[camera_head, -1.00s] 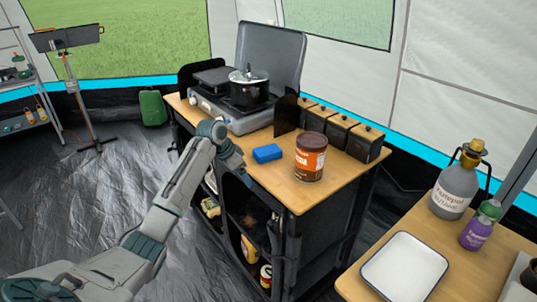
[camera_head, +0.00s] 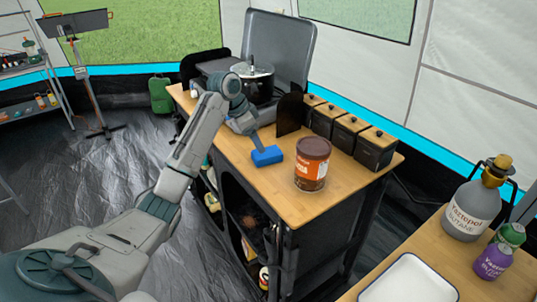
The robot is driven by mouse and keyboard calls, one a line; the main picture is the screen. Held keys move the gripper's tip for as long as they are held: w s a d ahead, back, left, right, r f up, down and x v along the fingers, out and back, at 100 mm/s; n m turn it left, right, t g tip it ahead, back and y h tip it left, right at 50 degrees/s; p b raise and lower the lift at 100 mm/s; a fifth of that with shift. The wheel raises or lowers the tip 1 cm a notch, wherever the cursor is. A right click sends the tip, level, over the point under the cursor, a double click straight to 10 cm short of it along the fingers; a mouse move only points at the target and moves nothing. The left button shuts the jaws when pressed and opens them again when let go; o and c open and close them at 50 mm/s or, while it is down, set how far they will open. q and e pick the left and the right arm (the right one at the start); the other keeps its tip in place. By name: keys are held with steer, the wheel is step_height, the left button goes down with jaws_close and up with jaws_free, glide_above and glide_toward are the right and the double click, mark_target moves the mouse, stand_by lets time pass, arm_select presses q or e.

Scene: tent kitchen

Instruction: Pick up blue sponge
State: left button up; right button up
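The blue sponge (camera_head: 268,157) lies on the wooden top of the kitchen unit (camera_head: 250,180), left of a brown and orange tin. My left arm reaches in from the left, over the unit's edge. My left gripper (camera_head: 258,143) points down at the sponge's upper left side, at or very near it. The fingers are small and partly hidden by the arm, so I cannot tell if they are open or shut, or if they touch the sponge. My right gripper is not in view.
The tin (camera_head: 312,164) stands close right of the sponge. Several black canisters (camera_head: 350,135) line the back edge. A stove with a pot (camera_head: 252,82) is behind my arm. A white tray (camera_head: 410,280) and a butane bottle (camera_head: 472,208) stand on the right table.

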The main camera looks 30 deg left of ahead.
mark_target(267, 156)
arm_select(q)
steer(key=shift+x, duration=1.1)
steer(key=shift+p+x, duration=0.45)
steer(key=shift+x, duration=0.55)
steer(key=x, duration=0.2)
steer(key=shift+w+d+f, duration=0.15)
steer(key=shift+w+f, duration=0.05)
steer(key=shift+w, duration=0.05)
steer(key=shift+w+f, duration=0.1)
steer(key=shift+f, duration=0.3)
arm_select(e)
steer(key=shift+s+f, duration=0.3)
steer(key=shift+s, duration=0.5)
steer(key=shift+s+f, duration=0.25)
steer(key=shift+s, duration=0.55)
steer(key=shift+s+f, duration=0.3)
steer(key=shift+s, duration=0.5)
arm_select(q)
steer(key=c, duration=1.1)
steer(key=shift+o, duration=0.2)
steer(key=shift+r, duration=0.1)
